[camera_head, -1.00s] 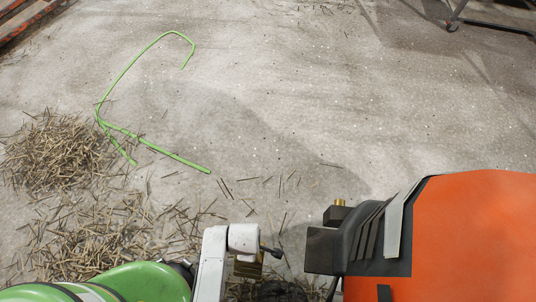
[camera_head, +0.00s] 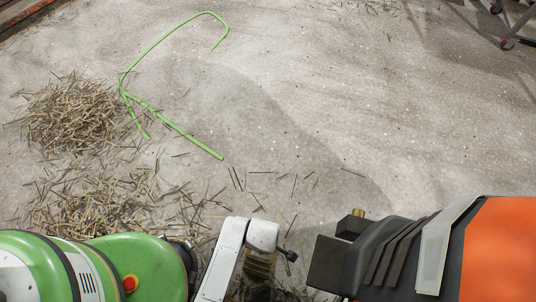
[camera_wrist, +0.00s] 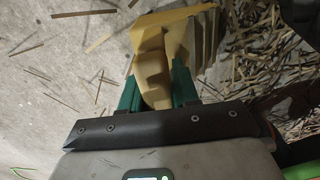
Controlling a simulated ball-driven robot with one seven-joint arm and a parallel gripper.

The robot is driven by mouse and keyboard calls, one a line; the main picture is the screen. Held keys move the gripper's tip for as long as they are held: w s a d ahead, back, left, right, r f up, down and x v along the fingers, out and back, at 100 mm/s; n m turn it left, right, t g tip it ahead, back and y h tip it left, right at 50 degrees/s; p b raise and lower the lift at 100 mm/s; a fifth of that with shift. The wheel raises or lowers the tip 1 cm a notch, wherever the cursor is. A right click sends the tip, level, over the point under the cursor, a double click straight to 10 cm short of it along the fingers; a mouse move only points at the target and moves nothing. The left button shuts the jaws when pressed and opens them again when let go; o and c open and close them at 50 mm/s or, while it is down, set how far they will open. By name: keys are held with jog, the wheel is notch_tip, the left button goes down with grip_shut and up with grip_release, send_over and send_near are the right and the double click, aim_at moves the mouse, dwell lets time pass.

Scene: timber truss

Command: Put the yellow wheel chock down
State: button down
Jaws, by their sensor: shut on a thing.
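The yellow wheel chock (camera_wrist: 168,48) shows in the wrist view, a wedge with a ribbed face at its right side. My gripper (camera_wrist: 157,88) has green fingers shut on the chock, one on each side of its narrow lower part. The chock sticks out past the fingertips. Pale concrete and scattered wood slivers show around it. I cannot tell whether it touches the floor. In the head view the gripper is too hidden behind the white wrist part at the bottom to make out, and the chock is not clear.
A bent green rod frame (camera_head: 176,129) lies on the concrete floor. A heap of wood slivers (camera_head: 78,115) is at the left, with more strewn below it. A large orange and black machine (camera_head: 500,250) fills the lower right. The floor in the middle and right is mostly clear.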

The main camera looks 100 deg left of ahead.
jog(key=shift+f, duration=0.1)
jog(key=c, duration=0.8)
grip_release()
jog(key=shift+c, duration=0.2)
notch_tip(320, 180, up, 12)
jog(key=p, duration=0.7)
jog(key=shift+r, duration=0.2)
jog(key=shift+s, duration=0.15)
